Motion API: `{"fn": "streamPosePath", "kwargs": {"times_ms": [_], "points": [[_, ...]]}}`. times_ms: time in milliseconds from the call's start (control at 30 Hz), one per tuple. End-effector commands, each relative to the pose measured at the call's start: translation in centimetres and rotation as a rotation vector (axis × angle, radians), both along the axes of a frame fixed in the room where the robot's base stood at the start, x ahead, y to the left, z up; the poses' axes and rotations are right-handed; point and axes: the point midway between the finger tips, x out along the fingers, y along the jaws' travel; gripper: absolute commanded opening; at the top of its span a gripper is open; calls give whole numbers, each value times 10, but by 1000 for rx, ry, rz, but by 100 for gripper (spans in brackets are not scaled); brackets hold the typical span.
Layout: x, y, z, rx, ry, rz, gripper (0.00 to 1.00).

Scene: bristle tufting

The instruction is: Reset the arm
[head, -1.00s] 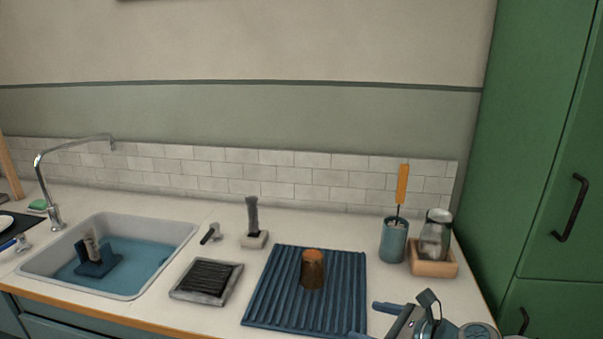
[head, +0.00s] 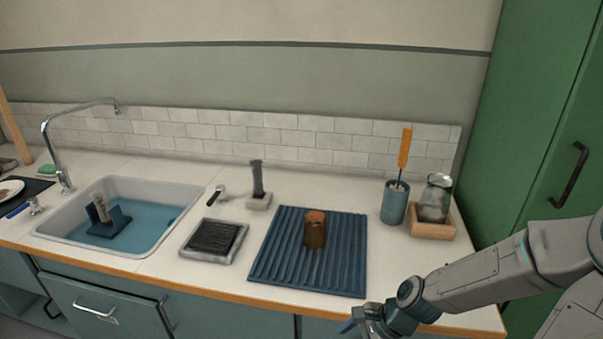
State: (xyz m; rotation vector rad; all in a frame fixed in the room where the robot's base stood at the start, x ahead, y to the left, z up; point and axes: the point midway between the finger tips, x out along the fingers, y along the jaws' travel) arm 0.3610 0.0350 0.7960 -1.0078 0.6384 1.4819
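My gripper (head: 362,325) is low at the bottom edge of the head view, in front of the counter's front edge. Part of it is cut off by the frame, and I cannot tell how its fingers stand. My arm (head: 490,278) reaches in from the right side, over the counter's right front corner. The gripper is apart from the blue ribbed mat (head: 275,275) and from the brown cup (head: 314,232) that stands on it.
A sink (head: 182,205) with blue water is on the left under a faucet (head: 61,170). A dark ribbed tray (head: 188,252), a blue holder (head: 394,206) with an orange-handled tool, and a jar (head: 436,200) in a wooden box stand on the counter. A green cabinet (head: 530,130) bounds the right.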

Motion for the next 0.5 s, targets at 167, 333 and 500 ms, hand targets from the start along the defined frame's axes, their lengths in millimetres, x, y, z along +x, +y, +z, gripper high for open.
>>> {"fn": "streamPosePath", "kwargs": {"times_ms": [167, 333, 500], "points": [[-16, -17, 10, -203, -25, 264, 78], [-22, -33, 37, -357, -71, 489, 78], [-25, -41, 79, -481, -140, 698, 78]]}}
